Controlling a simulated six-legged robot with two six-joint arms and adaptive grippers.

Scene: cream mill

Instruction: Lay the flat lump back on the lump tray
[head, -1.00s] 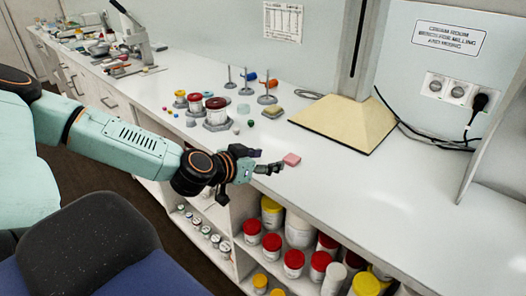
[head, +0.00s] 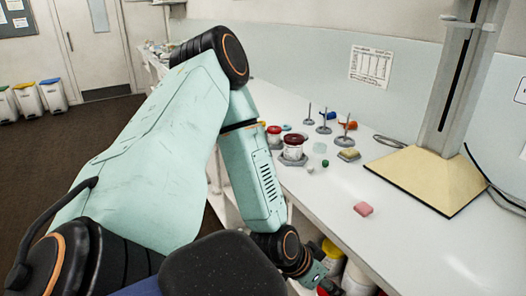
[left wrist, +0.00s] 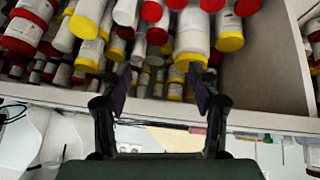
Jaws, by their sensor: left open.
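A pink flat lump (head: 363,209) lies alone on the white bench, near its front edge. My left gripper (head: 327,287) is low in the head view, partly cut off by the bottom edge, below and in front of the bench edge. In the left wrist view its two fingers (left wrist: 160,90) are spread, with nothing between them, facing shelves of jars. The lump does not show in that view. I cannot make out a lump tray in either view. My right gripper is not in view.
Jars with red and yellow lids (left wrist: 192,35) fill the shelf under the bench. The bench around the lump is clear.

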